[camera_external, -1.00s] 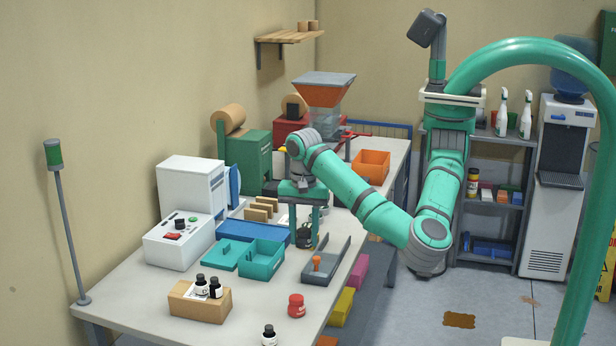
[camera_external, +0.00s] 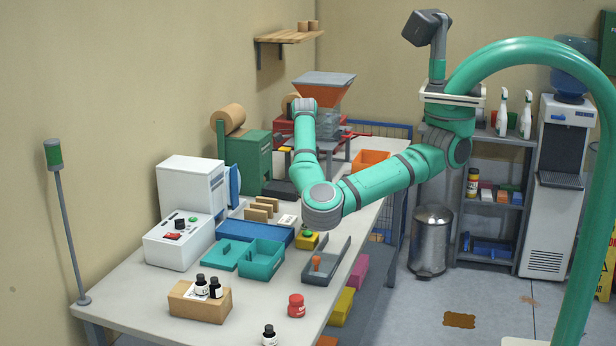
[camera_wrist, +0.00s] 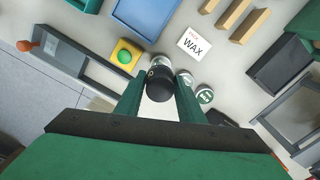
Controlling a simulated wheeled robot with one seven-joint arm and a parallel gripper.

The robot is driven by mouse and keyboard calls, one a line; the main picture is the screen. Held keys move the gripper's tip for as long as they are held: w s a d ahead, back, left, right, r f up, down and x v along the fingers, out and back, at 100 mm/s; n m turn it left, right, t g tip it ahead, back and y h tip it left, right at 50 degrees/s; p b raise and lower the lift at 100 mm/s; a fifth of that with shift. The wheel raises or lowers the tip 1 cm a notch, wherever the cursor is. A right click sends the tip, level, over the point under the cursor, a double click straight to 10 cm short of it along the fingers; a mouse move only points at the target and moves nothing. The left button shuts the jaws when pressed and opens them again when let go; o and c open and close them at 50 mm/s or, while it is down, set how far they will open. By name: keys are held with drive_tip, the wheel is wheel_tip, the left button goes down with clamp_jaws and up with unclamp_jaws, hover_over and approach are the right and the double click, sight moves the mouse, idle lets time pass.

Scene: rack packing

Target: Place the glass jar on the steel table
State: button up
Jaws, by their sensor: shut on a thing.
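In the wrist view my gripper (camera_wrist: 160,88) is shut on a dark-topped jar (camera_wrist: 160,84), which looks like the glass jar; its lower body is mostly hidden under its black top. In the external view my arm hides the gripper and the held jar. The long pale-topped table (camera_external: 255,318) runs from the front left to the back; I cannot tell whether this is the steel table. The jar is above this table, and I cannot tell its height.
Two small containers (camera_wrist: 205,96) (camera_wrist: 185,78) stand close right of the held jar. A yellow box with a green button (camera_wrist: 125,56), a WAX card (camera_wrist: 194,44) and a grey tray (camera_external: 322,272) are near. The hopper machine (camera_external: 323,100) stands farther back.

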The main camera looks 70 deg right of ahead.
drive_tip(key=s+d+m, duration=0.3)
drive_tip(key=d+m, duration=0.1)
drive_tip(key=d, duration=0.4)
drive_tip(key=s+d+m, duration=0.3)
drive_tip(key=d+m, duration=0.1)
drive_tip(key=d, duration=0.4)
drive_tip(key=s+d+m, duration=0.3)
drive_tip(key=d+m, duration=0.1)
drive_tip(key=d, duration=0.5)
drive_tip(key=shift+s, duration=0.3)
drive_tip(key=shift+w+d+f, duration=0.1)
drive_tip(key=shift+d, duration=0.25)
drive_tip(key=w+d+f, duration=0.2)
drive_tip(key=w, duration=0.1)
drive_tip(key=w+d+f, duration=0.2)
drive_tip(key=w+f, duration=0.1)
drive_tip(key=w, duration=0.1)
drive_tip(key=w+d+f, duration=0.2)
drive_tip(key=w+f, duration=0.1)
drive_tip(key=shift+w+d+f, duration=0.1)
drive_tip(key=shift+w+d, duration=0.05)
drive_tip(key=shift+d, duration=0.1)
drive_tip(key=shift+w+d+f, duration=0.25)
drive_tip(key=shift+w+f, duration=0.15)
drive_tip(key=shift+f, duration=0.2)
drive_tip(key=shift+w+d+f, duration=0.1)
drive_tip(key=shift+w+f, duration=0.05)
drive_tip(key=shift+f, duration=1.55)
drive_tip(key=shift+f, duration=0.15)
